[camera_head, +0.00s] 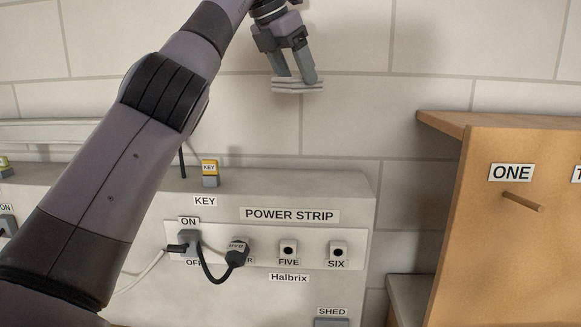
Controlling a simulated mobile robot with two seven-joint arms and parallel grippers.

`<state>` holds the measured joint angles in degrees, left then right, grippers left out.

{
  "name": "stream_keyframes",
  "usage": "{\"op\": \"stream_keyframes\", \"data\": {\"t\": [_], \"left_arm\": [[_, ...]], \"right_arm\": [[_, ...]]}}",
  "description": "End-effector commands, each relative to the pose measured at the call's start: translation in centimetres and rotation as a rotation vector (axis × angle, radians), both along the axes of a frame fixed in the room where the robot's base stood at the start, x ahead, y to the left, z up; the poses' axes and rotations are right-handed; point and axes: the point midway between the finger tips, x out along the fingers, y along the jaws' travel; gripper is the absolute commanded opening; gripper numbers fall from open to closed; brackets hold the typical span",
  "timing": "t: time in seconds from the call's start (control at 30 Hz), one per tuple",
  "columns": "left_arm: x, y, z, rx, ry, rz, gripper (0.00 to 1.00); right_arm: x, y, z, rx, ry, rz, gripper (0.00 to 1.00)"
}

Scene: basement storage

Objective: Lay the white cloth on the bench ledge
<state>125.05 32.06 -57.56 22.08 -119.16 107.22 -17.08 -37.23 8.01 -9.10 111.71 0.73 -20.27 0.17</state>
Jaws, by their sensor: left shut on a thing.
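My left arm comes in from the left and reaches up across the view. My left gripper (297,77) points down, high in front of the block wall. It is shut on the white cloth (298,87), a small folded pale stack at its fingertips. The cloth hangs clear in the air, above the top of the grey bench panel (330,185). No ledge is labelled as the bench ledge, so I cannot tell for sure which surface it is. My right gripper is not in view.
A yellow-topped key block (210,172) stands on the panel's top edge. Below it are a power strip (350,248) with a black plug (237,253) and cables. A wooden board (530,245) with a peg stands at the right. The panel top right of the key block is bare.

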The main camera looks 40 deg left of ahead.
Motion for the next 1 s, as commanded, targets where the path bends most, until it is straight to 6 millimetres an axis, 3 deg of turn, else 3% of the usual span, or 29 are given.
{"op": "stream_keyframes", "data": {"t": [0.3,0.57,1.0], "left_arm": [[-0.4,0.1,-2.0,0.006,-0.001,0.002,0.40],[-0.4,0.1,-5.2,0.005,0.002,0.004,0.40],[-0.4,0.1,-13.2,0.004,0.002,0.003,0.40]], "right_arm": [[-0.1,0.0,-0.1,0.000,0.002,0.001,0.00],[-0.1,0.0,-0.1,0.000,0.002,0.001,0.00],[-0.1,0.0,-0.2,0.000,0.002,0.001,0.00]]}}
